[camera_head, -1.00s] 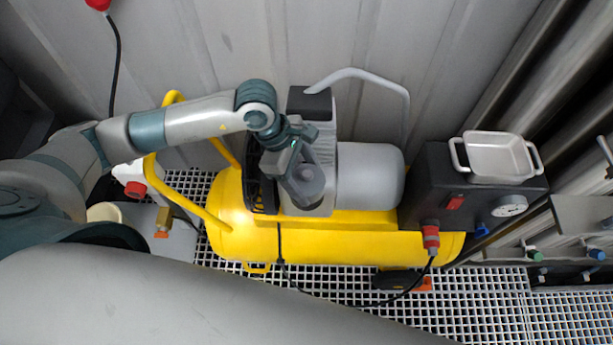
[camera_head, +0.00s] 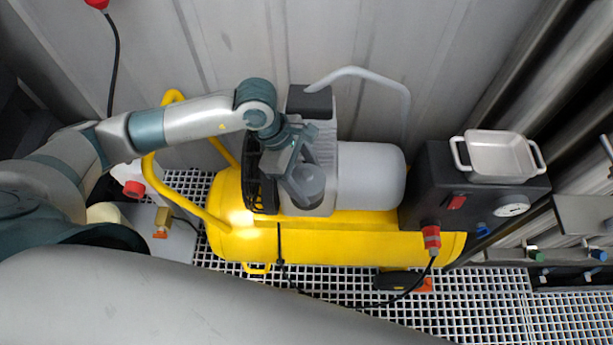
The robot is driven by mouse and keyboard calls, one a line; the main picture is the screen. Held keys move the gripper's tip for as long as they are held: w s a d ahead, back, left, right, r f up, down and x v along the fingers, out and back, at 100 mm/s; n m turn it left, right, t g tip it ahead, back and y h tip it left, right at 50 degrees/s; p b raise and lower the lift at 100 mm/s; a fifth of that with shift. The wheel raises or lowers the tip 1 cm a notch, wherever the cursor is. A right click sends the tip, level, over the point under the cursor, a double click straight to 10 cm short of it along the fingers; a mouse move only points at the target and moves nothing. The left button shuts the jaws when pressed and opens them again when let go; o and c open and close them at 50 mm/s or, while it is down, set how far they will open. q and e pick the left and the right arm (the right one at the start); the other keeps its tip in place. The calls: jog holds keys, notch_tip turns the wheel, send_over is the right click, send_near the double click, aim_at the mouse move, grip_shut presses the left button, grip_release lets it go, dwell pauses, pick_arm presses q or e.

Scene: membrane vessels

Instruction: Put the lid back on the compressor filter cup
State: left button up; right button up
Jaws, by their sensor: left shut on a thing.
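The yellow compressor (camera_head: 330,235) stands on the grating, with a grey motor cylinder (camera_head: 372,176) and a finned grey block on top. My left gripper (camera_head: 303,180) reaches in from the left and points down at the front of the finned block. Its fingers are shut on a dark grey round lid (camera_head: 309,181). The filter cup cannot be told apart beneath the lid, so I cannot tell whether the lid touches it. My right gripper is not in view.
A yellow handle bar (camera_head: 180,195) rises at the compressor's left end. A black control box (camera_head: 450,180) with a red switch, a gauge and a white tray (camera_head: 500,155) stands to the right. A black cable with a red plug (camera_head: 431,238) hangs in front. A ribbed wall stands behind.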

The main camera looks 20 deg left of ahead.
pick_arm(q)
jog(key=shift+b, duration=0.4)
dwell(0.3)
dwell(0.4)
jog(key=o, duration=1.6)
jog(key=shift+c, duration=0.2)
jog(key=shift+r, duration=0.1)
jog(key=shift+r+p, duration=1.45)
jog(key=shift+r, duration=1.95)
jog(key=shift+c, duration=0.3)
grip_shut()
